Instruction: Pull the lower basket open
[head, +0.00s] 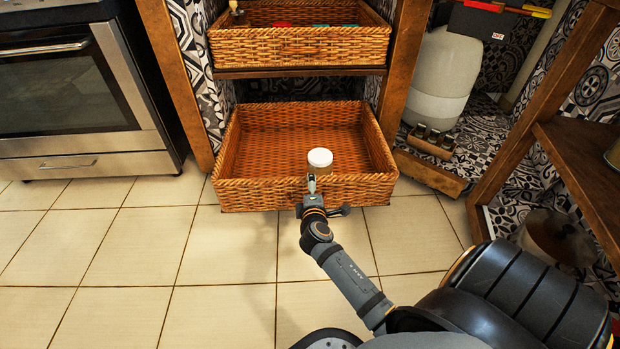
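The lower basket (250,190), of brown wicker, stands well out from the shelving, with its inside exposed. A jar with a white lid (320,158) stands inside, near the front wall. My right gripper (311,184) is at the middle of the basket's front rim, its narrow fingertips over the rim in front of the jar. It appears shut on the rim, though the hand partly hides the contact. My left gripper is not in view.
An upper wicker basket (300,47) with small items sits on the shelf above. An oven (75,95) is at the left. A white tank (443,75) and wooden shelving (575,150) are at the right. Tiled floor in front of the basket is clear on the left.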

